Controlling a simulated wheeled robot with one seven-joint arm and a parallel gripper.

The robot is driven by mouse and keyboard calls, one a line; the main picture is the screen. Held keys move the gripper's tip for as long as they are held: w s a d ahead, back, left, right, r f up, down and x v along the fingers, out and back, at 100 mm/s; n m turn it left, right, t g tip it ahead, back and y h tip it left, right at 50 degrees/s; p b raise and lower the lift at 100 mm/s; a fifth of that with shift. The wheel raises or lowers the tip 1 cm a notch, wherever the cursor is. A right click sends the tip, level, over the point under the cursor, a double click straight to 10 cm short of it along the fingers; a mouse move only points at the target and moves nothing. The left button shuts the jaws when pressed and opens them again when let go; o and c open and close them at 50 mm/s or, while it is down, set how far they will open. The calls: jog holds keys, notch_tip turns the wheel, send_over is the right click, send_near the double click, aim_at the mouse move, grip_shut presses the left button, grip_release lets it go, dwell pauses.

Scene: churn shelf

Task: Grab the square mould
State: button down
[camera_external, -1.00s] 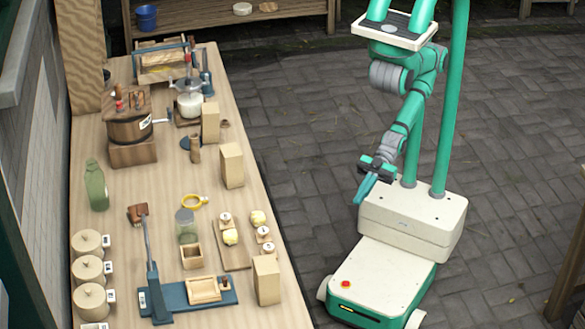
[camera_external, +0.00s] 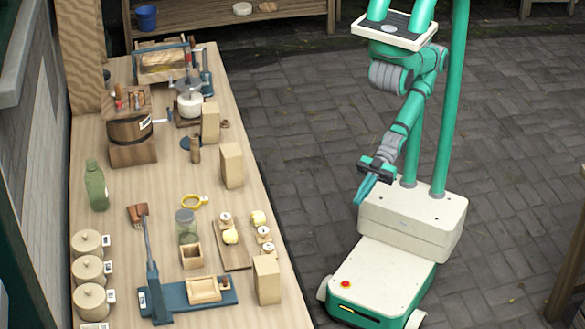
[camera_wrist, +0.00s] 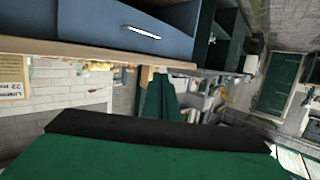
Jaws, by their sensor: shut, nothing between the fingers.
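A small square wooden box, open on top (camera_external: 191,256), looks like the square mould. It stands on the long wooden table in front of the glass jar (camera_external: 187,228). A shallower rectangular wooden frame (camera_external: 204,290) sits on the blue lever press (camera_external: 160,300) just below it in the picture. My gripper (camera_external: 363,193) hangs over the paved floor to the right of the table, pointing down. It is shut, empty and well apart from the box. The wrist view shows neither the box nor the fingertips clearly.
Right of the box is a wooden board (camera_external: 236,257) with yellow lumps and small labelled pots. Wooden blocks (camera_external: 267,279) stand along the table's right edge (camera_external: 262,180). A yellow ring (camera_external: 194,202) lies behind the jar. Bare floor separates the table from my base.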

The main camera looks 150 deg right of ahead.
jog(key=c, duration=2.4)
grip_release()
jog(key=shift+c, duration=0.2)
jog(key=o, duration=1.6)
jog(key=shift+o, duration=0.2)
